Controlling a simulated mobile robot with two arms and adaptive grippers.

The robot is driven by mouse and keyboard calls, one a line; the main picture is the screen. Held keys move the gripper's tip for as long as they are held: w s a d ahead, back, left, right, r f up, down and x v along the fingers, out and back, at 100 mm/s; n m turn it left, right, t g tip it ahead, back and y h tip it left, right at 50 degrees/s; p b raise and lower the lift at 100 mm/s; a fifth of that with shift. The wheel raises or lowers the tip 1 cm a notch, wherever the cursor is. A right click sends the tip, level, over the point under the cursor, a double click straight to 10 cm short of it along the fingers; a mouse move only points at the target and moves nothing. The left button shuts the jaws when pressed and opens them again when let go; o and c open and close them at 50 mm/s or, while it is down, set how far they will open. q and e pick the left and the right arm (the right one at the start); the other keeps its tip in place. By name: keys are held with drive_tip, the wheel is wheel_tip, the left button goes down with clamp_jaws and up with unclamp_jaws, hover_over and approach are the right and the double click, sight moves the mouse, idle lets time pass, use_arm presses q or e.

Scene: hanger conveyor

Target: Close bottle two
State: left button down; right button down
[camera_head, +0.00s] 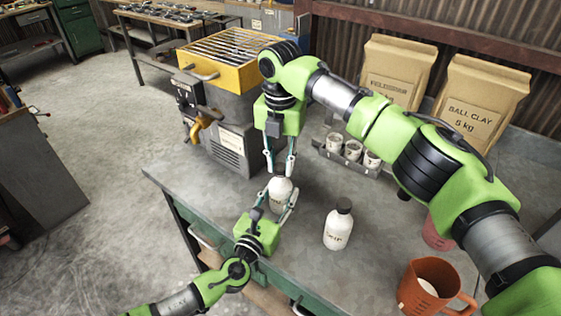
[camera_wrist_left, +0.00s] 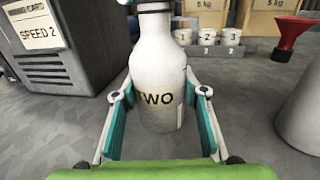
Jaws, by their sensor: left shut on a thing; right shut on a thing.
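Bottle two, a white bottle (camera_head: 281,187), stands upright near the front edge of the workbench. Its lettering TWO shows in the left wrist view (camera_wrist_left: 160,75). My left gripper (camera_head: 279,197) is shut on its body, one finger on each side. My right gripper (camera_head: 280,172) points straight down from above, its fingers closed around the bottle's top. The cap is mostly hidden between these fingers; only a dark sliver above the white neck shows at the top edge of the left wrist view.
Another white bottle with a black cap (camera_head: 338,226) stands to the right. Numbered cups in a rack (camera_head: 352,150) and paper clay bags (camera_head: 480,100) are behind. A yellow-topped machine (camera_head: 232,75) stands at the back left.

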drive_tip(key=m, duration=0.9)
drive_tip(key=shift+m, duration=0.4)
drive_tip(key=m, duration=1.2)
drive_tip(key=shift+f, duration=0.1)
drive_tip(key=m, duration=0.4)
drive_tip(key=shift+a+m, duration=0.1)
drive_tip(key=shift+m, duration=0.3)
drive_tip(key=m, duration=1)
drive_tip(key=c, duration=1.7)
unclamp_jaws()
